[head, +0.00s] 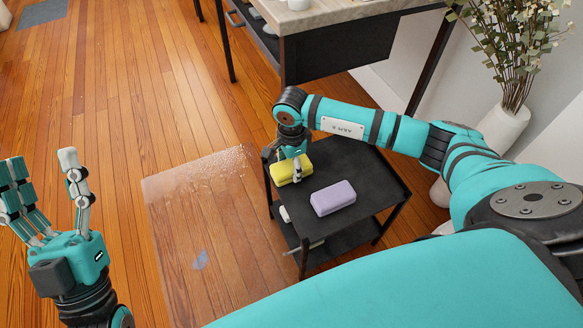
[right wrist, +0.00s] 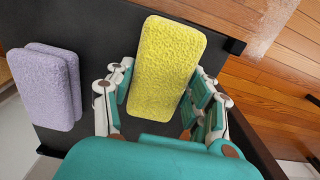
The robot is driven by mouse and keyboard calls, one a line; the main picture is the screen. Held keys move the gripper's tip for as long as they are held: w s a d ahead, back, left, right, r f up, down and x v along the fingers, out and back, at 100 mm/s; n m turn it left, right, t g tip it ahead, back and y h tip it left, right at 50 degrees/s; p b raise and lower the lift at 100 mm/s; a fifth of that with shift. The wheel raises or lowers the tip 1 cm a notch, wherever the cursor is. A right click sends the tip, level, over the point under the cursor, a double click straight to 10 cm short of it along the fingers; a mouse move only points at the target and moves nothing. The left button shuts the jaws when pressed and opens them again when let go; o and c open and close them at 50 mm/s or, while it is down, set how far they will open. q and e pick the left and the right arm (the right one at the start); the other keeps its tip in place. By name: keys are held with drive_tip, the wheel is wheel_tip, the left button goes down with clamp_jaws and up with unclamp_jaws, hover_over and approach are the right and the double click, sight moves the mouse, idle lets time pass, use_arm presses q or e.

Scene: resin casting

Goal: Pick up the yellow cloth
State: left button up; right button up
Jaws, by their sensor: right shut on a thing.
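The yellow cloth (head: 284,171) is a thick folded block at the left edge of the top of a small black side table (head: 362,165). It also shows in the right wrist view (right wrist: 165,68), between my fingers. My right gripper (head: 293,166) reaches down from above and is shut on the yellow cloth. In the right wrist view the fingers of my right gripper (right wrist: 158,105) press its two long sides. Whether the cloth still touches the table top is hard to tell. My left gripper (head: 62,195) is empty, fingers spread and pointing up, over the floor at the left.
A lilac folded cloth (head: 333,198) lies on the side table, right of the yellow one; it shows in the right wrist view (right wrist: 45,88). A clear sheet (head: 215,225) lies on the floor left of the table. A workbench (head: 345,45) and a plant vase (head: 503,127) stand behind.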

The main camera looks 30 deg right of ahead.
sight(291, 165)
drive_tip(key=shift+r, duration=0.1)
drive_tip(key=shift+r, duration=0.15)
wheel_tip(291, 165, up, 5)
drive_tip(key=shift+f+p, duration=0.1)
drive_tip(key=shift+p, duration=0.85)
wheel_tip(291, 165, up, 4)
drive_tip(key=shift+r+p, duration=0.1)
drive_tip(key=shift+p, duration=0.45)
use_arm(q)
drive_tip(key=w+f+g+y, duration=0.1)
drive_tip(key=w+f+g, duration=0.1)
drive_tip(key=f+g, duration=0.2)
drive_tip(key=w+f+g+y, duration=0.2)
drive_tip(key=w+f+g, duration=0.1)
drive_tip(key=f, duration=0.4)
drive_tip(key=shift+w+a+f+g, duration=0.15)
drive_tip(key=shift+w+f+g, duration=0.1)
drive_tip(key=shift+g, duration=0.35)
use_arm(e)
drive_tip(key=shift+r, duration=0.3)
